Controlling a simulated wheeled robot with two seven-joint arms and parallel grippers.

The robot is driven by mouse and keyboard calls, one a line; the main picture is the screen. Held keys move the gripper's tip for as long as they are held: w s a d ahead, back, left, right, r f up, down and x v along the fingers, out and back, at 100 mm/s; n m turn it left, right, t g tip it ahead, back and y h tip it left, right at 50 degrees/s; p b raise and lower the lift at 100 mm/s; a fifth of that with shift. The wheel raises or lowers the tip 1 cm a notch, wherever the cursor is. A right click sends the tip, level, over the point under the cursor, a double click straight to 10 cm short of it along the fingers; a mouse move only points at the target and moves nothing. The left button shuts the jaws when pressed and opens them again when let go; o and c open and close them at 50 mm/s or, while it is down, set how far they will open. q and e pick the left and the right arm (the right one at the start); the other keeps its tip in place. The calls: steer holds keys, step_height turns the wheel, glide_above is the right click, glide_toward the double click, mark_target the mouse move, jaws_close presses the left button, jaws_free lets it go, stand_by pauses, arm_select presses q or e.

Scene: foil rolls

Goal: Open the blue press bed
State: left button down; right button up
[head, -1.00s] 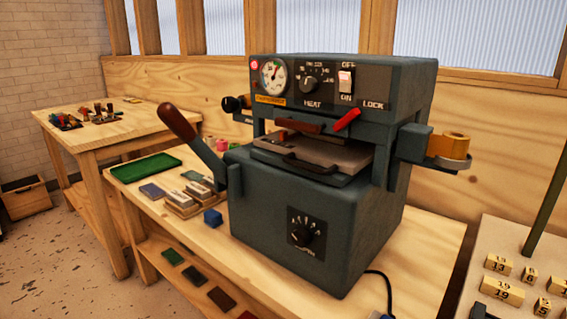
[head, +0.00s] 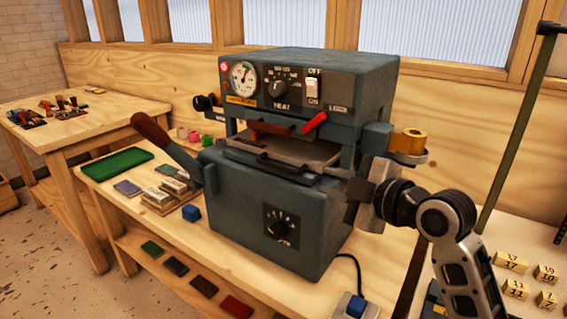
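The blue-grey press (head: 265,195) stands on the wooden bench in the head view. Its bed (head: 245,147) is a flat grey plate with a dark handle (head: 287,163) along the front, lying in the gap under the control head. A red lever (head: 315,122) sits at the right of the head, by the LOCK label. My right gripper (head: 353,195) is at the press's right front side, right of the bed handle and apart from it. Its fingers are seen from behind and side, so their opening is unclear. My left gripper is not in view.
A long lever with a brown grip (head: 150,128) sticks out at the press's left. Foil rolls, including a yellow one (head: 409,142), sit on its right side. A green tray (head: 117,161) and small blocks lie left. Numbered type blocks (head: 511,262) lie on the right table.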

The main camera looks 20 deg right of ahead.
mark_target(284, 169)
steer(key=p+x, duration=0.2)
steer(key=x, duration=1.3)
steer(key=shift+s+f, duration=0.1)
steer(key=shift+c, duration=0.3)
jaws_close()
